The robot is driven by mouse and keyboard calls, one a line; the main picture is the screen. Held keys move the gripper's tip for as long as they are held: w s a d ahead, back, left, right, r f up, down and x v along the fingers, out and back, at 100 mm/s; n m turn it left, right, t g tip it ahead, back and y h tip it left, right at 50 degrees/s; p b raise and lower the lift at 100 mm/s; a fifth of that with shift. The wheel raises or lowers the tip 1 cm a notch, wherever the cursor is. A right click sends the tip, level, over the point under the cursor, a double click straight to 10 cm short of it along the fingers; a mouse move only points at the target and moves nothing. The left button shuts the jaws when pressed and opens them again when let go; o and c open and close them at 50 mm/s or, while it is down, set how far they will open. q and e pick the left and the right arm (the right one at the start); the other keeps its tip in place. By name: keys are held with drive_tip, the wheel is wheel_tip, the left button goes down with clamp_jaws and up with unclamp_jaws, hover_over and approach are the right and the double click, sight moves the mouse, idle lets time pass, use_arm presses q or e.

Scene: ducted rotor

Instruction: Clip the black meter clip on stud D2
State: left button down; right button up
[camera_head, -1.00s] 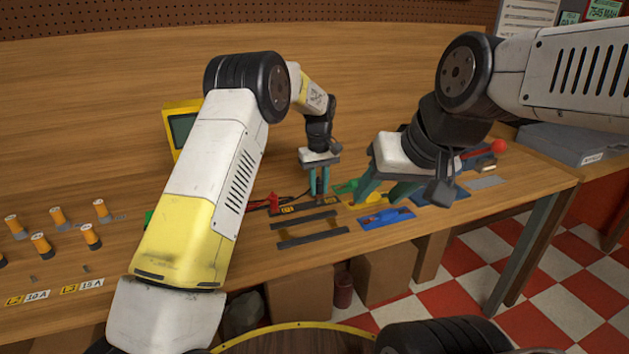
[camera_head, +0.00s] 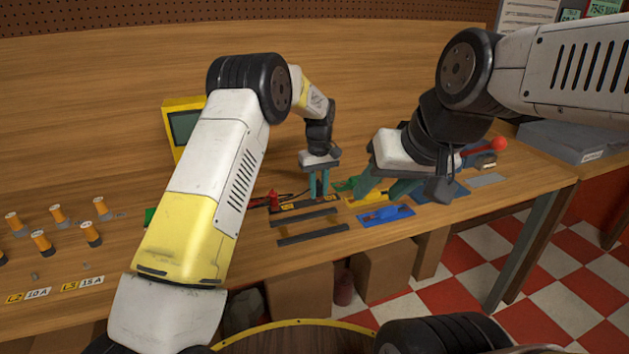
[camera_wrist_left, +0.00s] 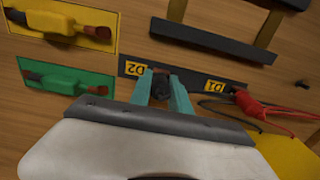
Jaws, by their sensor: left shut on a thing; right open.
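The dark strip (camera_wrist_left: 188,74) carries yellow labels D2 (camera_wrist_left: 136,69) and D1 (camera_wrist_left: 215,86); it also shows in the head view (camera_head: 330,202). My left gripper (camera_head: 319,194) is down at this strip, its fingers beside the D2 label in the left wrist view (camera_wrist_left: 163,84). It is shut on the black meter clip (camera_wrist_left: 160,90), mostly hidden between the fingers. Stud D2 is hidden, so I cannot tell whether the clip sits on it. A red clip (camera_wrist_left: 247,104) is at the D1 end. My right gripper (camera_head: 377,194) is open and empty.
The yellow meter (camera_head: 183,128) stands at the back left. Plates with a yellow clamp (camera_wrist_left: 70,28), a green clamp (camera_wrist_left: 75,81) and a blue clamp (camera_head: 386,214) lie to the right in the head view.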

sight(319, 184)
use_arm(q)
drive_tip(key=shift+f, duration=0.15)
drive_tip(key=c, duration=1.1)
unclamp_jaws()
drive_tip(key=shift+c, duration=0.2)
drive_tip(key=shift+r, duration=3.9)
